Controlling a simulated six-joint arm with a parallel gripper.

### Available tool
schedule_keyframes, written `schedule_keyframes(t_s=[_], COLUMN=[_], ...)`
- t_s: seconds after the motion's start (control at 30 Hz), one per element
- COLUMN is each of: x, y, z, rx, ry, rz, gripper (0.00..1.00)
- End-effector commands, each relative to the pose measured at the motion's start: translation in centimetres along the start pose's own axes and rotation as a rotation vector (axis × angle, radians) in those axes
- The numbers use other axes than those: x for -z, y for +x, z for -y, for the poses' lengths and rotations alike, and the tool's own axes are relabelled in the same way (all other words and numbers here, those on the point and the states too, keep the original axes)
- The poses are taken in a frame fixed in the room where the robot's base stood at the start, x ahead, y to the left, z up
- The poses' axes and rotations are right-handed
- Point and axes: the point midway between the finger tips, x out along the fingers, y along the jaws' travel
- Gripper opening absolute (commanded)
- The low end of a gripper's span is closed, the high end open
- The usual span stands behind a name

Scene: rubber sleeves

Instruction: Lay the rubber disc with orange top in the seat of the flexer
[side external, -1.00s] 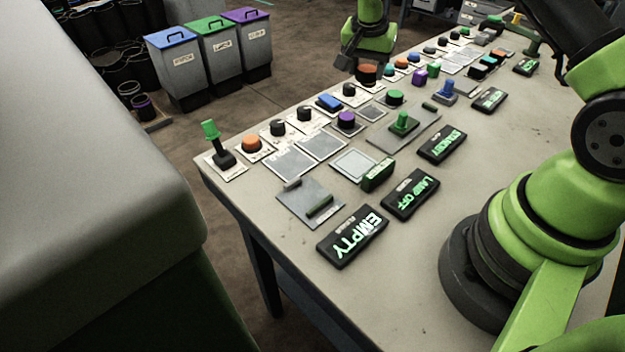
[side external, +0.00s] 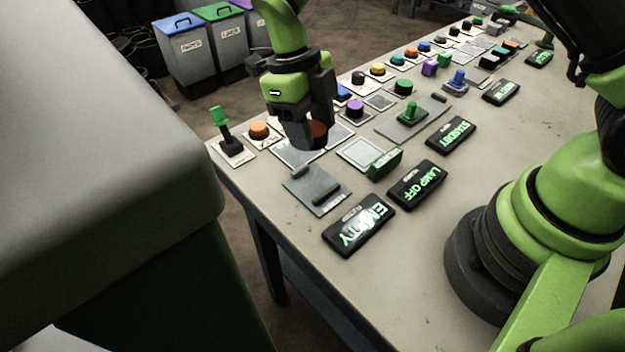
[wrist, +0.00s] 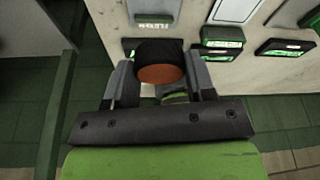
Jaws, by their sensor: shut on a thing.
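My gripper (side external: 309,130) is shut on the rubber disc with orange top (side external: 318,133), a dark round piece with an orange face. In the wrist view the disc (wrist: 160,73) sits between the two fingers. The gripper holds it in the air, above and behind the flexer in the side view. The flexer (side external: 301,191) is a flat grey plate with two raised bars, one dark grey and one green, near the table's left end. Its labelled edge (wrist: 153,21) shows at the top of the wrist view, ahead of the disc. No piece shows on the plate.
A black display reading EMPTY (side external: 359,225) lies in front of the flexer, with a LAMP OFF display (side external: 418,184) to its right. A green-handled lever (side external: 229,133) and an orange button (side external: 259,131) stand to the left. A green block (side external: 385,164) stands to the right.

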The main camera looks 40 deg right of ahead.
Motion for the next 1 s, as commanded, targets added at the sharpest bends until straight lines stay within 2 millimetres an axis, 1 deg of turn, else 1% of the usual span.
schedule_keyframes(t_s=[0.2,0.37,0.6,0.7,1.0], x=[-0.9,-1.4,-2.3,-2.5,-2.6], y=[3.9,5.5,8.8,9.4,9.5], z=[-0.2,-0.2,-0.2,-0.2,-0.2], rx=[-0.004,-0.005,-0.006,-0.005,-0.005], ry=[0.018,0.017,0.017,0.016,0.015], rz=[-0.005,-0.001,-0.002,0.001,0.002], gripper=[0.27,0.27,0.27,0.27,0.27])
